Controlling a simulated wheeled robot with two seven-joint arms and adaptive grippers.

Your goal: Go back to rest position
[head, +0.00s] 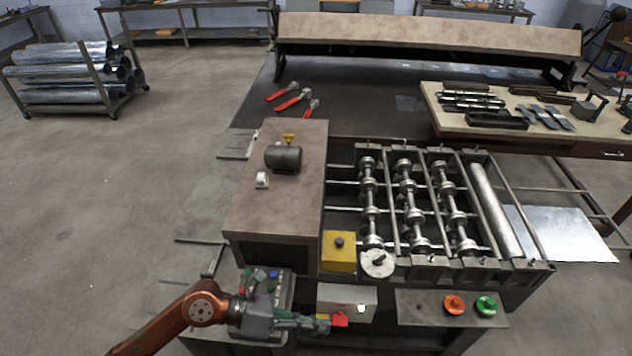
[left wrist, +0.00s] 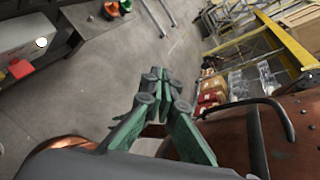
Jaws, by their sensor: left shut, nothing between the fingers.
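My left gripper (head: 312,323) is low in the head view, in front of the roll-forming machine's control side. Its green fingers are closed together and empty, and point right, close to a red knob (head: 340,318). I cannot tell whether they touch it. In the left wrist view the same gripper (left wrist: 160,82) shows its closed fingers over bare floor. My orange left arm comes in from the bottom left of the head view. My right gripper is not in view.
The forming machine (head: 272,207) has exposed rollers (head: 406,195). A yellow box (head: 338,251), a dial and a panel with orange (head: 454,304) and green (head: 487,306) buttons are near the gripper. A control box with buttons is beside the wrist. Open floor (head: 110,220) lies left.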

